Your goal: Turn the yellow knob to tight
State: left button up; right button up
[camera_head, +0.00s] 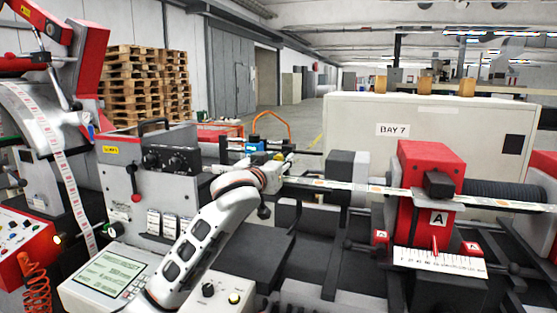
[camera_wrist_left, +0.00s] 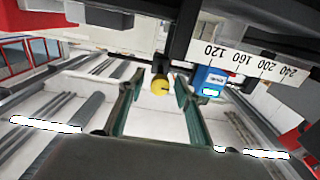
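The yellow knob (camera_wrist_left: 160,86) shows in the left wrist view as a small round knob under a dark rail. A small yellow spot, probably the same knob (camera_head: 278,156), shows in the head view just beyond my left wrist. My left gripper (camera_wrist_left: 159,76) is open, with one finger on each side of the knob in the picture and clear gaps between. I cannot tell how far the fingertips are from it in depth. The knob's tightness cannot be read. In the head view the left gripper (camera_head: 270,172) is small and partly hidden by my arm. My right gripper is in neither view.
A blue block with a small display (camera_wrist_left: 210,80) sits close to the right finger, beside a white numbered scale (camera_wrist_left: 245,62). In the head view, a red block marked A (camera_head: 432,170) stands to the right. A grey control cabinet (camera_head: 150,185) stands left of my arm.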

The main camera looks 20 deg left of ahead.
pick_arm(q)
grip_shut()
jog(key=shift+m, duration=0.4)
jog(key=m, duration=0.2)
jog(key=shift+m, duration=0.4)
jog(key=m, duration=0.3)
jog(key=shift+m, duration=0.4)
jog(key=m, duration=1)
jog(key=shift+m, duration=0.4)
